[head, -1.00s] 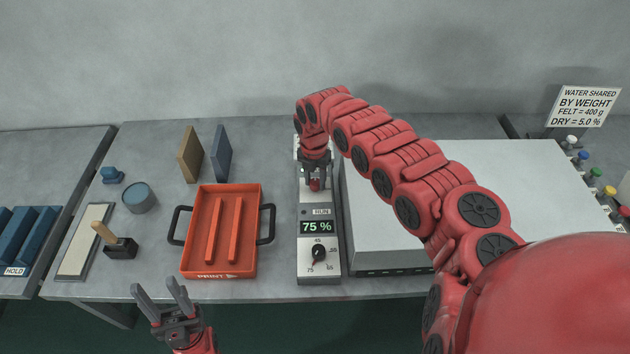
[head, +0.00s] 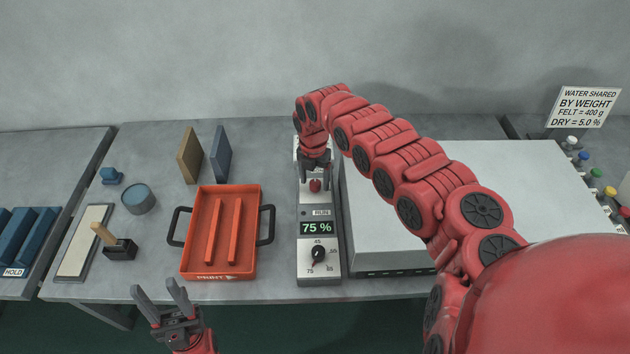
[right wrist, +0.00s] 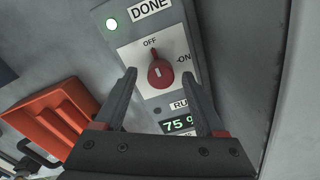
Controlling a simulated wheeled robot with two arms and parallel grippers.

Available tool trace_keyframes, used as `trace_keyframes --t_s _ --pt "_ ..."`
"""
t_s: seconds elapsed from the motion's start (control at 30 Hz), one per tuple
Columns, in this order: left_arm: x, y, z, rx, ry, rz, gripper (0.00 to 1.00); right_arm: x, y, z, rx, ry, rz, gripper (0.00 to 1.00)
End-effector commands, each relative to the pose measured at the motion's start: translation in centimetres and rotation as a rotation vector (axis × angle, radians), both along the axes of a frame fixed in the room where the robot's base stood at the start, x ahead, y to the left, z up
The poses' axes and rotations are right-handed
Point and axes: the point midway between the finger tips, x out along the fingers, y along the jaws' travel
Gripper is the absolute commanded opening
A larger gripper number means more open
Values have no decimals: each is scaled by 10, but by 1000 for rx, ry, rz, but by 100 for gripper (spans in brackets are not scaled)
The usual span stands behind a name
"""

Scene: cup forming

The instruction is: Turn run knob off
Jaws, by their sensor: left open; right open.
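The red run knob (right wrist: 160,74) is on a white plate with OFF above it and ON to its right. Its narrow upper end points roughly toward OFF. It also shows on the control panel in the head view (head: 315,185). My right gripper (right wrist: 162,75) is open, its two fingers spread on either side of the knob in the picture. In the head view my right gripper (head: 316,184) is over the panel; any contact cannot be told. My left gripper (head: 157,291) is open and empty in front of the table.
The panel has a lit lamp beside DONE (right wrist: 111,24), a 75 % display (head: 317,228) and a black dial (head: 318,254). An orange tray (head: 225,269) stands left of the panel. A large pale box (head: 455,195) stands to its right, under my right arm.

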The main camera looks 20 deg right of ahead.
Motion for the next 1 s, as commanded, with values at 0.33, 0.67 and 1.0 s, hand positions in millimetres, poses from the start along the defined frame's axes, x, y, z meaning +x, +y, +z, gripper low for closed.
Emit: trace_keyframes --t_s 0.33,0.67,1.0 --pt "0 0 -23 0 0 0 50 4 0 78 -1 -10 0 72" --pt "0 0 -39 0 0 0 50 3 3 150 -2 -2 1 72" --pt "0 0 -41 0 0 0 50 3 2 166 -1 0 -1 72"
